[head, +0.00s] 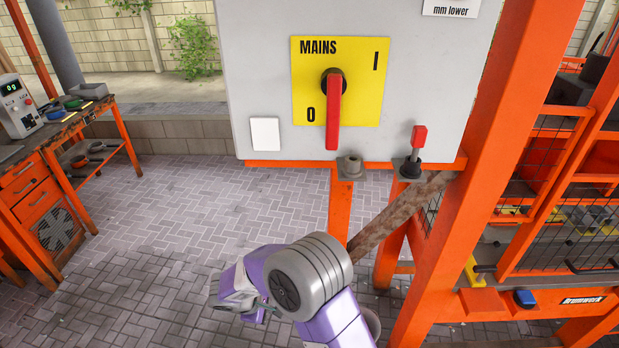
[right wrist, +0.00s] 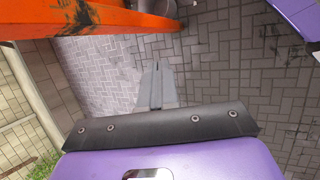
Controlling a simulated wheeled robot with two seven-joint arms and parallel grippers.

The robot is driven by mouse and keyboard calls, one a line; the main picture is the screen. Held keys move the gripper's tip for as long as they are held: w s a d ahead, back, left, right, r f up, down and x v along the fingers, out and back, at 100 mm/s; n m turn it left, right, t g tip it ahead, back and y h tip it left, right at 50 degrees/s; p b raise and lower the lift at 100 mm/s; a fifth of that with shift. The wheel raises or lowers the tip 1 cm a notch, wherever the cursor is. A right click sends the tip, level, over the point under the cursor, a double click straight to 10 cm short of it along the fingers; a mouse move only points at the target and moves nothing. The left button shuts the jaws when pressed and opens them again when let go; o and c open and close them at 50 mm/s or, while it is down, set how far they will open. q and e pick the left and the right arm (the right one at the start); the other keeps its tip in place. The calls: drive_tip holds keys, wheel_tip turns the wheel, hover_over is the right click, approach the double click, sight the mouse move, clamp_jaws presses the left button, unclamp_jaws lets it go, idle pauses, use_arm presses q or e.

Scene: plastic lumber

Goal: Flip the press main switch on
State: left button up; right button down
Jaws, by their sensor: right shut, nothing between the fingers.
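The main switch is a red lever handle (head: 333,112) on a yellow plate (head: 362,82) marked MAINS, with "0" at lower left and "I" at upper right. The plate is on the front of a grey cabinet (head: 260,60). The handle hangs nearly straight down from its dark hub. My right gripper (head: 222,304) is below and to the left of the switch, well apart from it. In the right wrist view its fingers (right wrist: 157,70) are together with nothing between them, above the paving. My left gripper is not in view.
Orange posts and a mesh-guarded frame (head: 490,150) stand at right. An orange workbench (head: 60,140) is at far left. Paved floor (head: 190,200) between is clear.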

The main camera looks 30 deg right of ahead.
drive_tip(key=w+r+t+h+p, duration=0.1)
drive_tip(key=w+r+t+h, duration=0.15)
drive_tip(key=r, duration=0.75)
drive_tip(key=w+r+t+h+p, duration=0.1)
drive_tip(key=w+r+h+p, duration=0.15)
drive_tip(key=r, duration=0.85)
use_arm(q)
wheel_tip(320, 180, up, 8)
drive_tip(key=p, duration=0.2)
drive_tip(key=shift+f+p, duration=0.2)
drive_tip(key=shift+p, duration=0.2)
use_arm(e)
drive_tip(key=s+r+m+h, duration=0.3)
drive_tip(key=r+m+h, duration=0.3)
drive_tip(key=r, duration=2.1)
drive_tip(key=shift+s+a+r+m+h, duration=0.2)
drive_tip(key=shift+a+m+h, duration=0.1)
drive_tip(key=shift+a, duration=0.15)
drive_tip(key=shift+d, duration=0.1)
approach(333, 110)
drive_tip(key=w+d+f, duration=0.3)
drive_tip(key=w, duration=0.2)
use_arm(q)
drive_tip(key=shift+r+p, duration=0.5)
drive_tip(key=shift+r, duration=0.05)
use_arm(e)
drive_tip(key=shift+s+d+f, duration=0.25)
drive_tip(key=shift+s+d, duration=0.65)
drive_tip(key=shift+d, duration=0.3)
